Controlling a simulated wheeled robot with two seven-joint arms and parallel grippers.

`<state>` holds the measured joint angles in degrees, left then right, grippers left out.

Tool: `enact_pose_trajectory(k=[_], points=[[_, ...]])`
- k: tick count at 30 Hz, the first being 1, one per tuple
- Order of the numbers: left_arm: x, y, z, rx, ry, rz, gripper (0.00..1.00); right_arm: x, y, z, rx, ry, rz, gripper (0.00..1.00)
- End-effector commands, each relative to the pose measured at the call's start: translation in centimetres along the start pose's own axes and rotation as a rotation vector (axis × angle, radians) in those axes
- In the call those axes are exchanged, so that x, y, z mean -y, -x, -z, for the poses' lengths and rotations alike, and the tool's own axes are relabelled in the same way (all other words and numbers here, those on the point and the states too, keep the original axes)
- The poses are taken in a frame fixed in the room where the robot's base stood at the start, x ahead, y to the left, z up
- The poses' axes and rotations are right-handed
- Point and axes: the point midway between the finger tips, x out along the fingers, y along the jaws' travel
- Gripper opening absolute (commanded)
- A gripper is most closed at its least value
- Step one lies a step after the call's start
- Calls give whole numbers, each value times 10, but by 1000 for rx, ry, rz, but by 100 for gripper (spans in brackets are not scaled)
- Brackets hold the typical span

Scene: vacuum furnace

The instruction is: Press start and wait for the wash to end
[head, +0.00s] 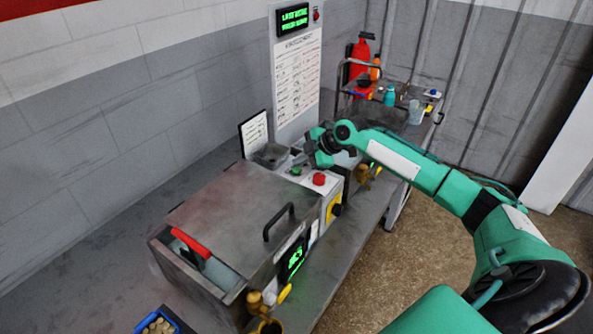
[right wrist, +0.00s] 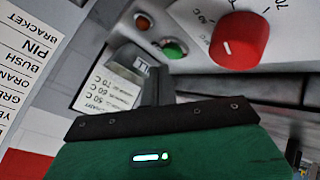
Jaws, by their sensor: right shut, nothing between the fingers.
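The steel washer (head: 225,215) stands on the bench with its lid lowered; a red-handled item (head: 191,243) shows at its open left end. Its control panel has a green button (head: 296,171) and a red knob (head: 319,179). In the right wrist view the green button (right wrist: 173,50) sits between an orange lamp (right wrist: 143,20) and the red knob (right wrist: 240,38). My right gripper (head: 309,160) is shut and empty, over the panel's back edge. Its closed fingers (right wrist: 155,75) are close to the green button; I cannot tell if they touch. My left gripper is out of view.
A green-lit display (head: 293,258) is on the washer's front. A lit sign (head: 293,18) tops the wall chart (head: 297,80). A small printed card (head: 254,133) stands behind the panel. A blue bin (head: 163,322) is at the front left. A cart (head: 412,130) with bottles stands at the back.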

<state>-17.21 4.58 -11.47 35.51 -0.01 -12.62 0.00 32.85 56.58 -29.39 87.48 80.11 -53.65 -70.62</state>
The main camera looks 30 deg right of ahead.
Motion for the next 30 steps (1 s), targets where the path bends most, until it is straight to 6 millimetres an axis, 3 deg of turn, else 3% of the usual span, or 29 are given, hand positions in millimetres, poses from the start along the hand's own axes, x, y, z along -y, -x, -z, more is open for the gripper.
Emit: enact_pose_trajectory(k=[30], points=[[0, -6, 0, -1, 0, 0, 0, 4, -6, -4, 0, 0, 0, 0]])
